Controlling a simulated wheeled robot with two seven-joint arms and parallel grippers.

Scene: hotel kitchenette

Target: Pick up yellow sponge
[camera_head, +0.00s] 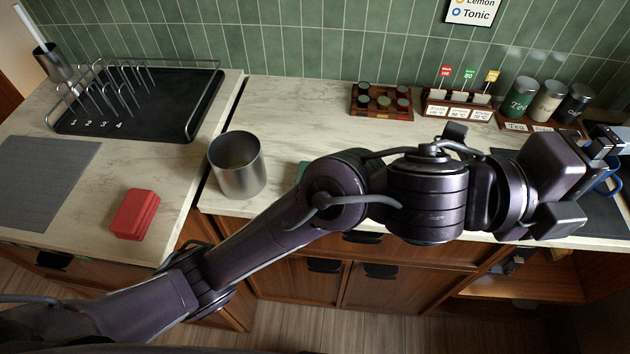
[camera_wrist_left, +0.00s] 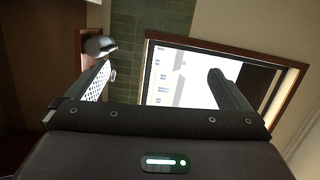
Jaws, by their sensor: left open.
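I see no yellow sponge in either view. A red sponge-like block (camera_head: 135,214) lies on the left counter near its front edge. A small green thing (camera_head: 302,169) on the middle counter is mostly hidden behind my left arm. My left arm reaches across from the lower left to the right side. My left gripper (camera_head: 606,148) is near the right edge, by a blue mug (camera_head: 607,182) that is partly hidden. In the wrist view the left gripper (camera_wrist_left: 165,80) has its fingers wide apart with nothing between them. My right gripper is not in view.
A metal canister (camera_head: 238,165) stands near the counter's front edge, close to my arm. A framed bright opening (camera_wrist_left: 195,78) shows in the wrist view.

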